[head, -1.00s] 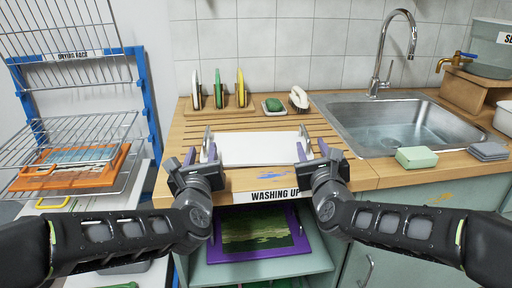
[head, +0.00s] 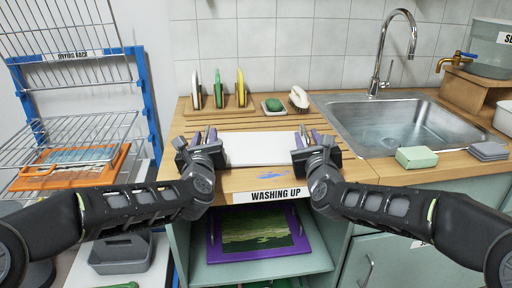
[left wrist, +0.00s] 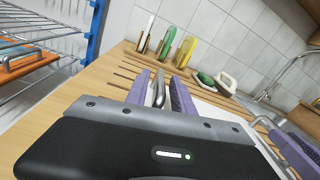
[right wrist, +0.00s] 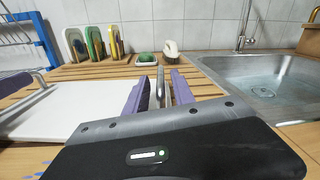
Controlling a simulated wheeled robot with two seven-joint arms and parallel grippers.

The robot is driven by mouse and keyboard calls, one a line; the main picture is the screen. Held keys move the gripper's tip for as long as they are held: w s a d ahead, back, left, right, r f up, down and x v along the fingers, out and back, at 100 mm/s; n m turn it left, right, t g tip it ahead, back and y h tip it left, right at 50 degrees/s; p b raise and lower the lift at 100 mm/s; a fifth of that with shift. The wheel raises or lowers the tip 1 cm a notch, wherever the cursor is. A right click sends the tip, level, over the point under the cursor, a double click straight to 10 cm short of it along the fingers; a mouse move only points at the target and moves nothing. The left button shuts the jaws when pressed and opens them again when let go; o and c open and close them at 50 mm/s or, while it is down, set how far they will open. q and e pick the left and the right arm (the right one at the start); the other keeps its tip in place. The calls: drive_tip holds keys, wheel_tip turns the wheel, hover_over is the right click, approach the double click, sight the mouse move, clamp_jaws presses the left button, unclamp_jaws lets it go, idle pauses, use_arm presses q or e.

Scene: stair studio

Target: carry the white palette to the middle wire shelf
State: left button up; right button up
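The white palette (head: 262,149) lies flat on the wooden counter, with an upright metal handle at each end. The left handle (left wrist: 158,88) stands between the purple fingers of my left gripper (head: 204,138). The right handle (right wrist: 160,86) stands between the fingers of my right gripper (head: 308,138). Both grippers are open, with gaps visible beside the handles in the wrist views. The drying rack stands at the left, and its middle wire shelf (head: 92,128) sits below a tilted upper wire panel.
An orange-framed picture (head: 70,172) lies low in the rack. The sink (head: 385,125) is at the right, with a green sponge block (head: 416,157) before it. A purple-framed picture (head: 218,252) lies below the counter.

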use_arm(q)
clamp_jaws()
use_arm(e)
drive_tip(key=c, duration=0.6)
clamp_jaws()
use_arm(q)
drive_tip(key=shift+r, duration=0.1)
use_arm(e)
drive_tip(key=shift+r, duration=0.1)
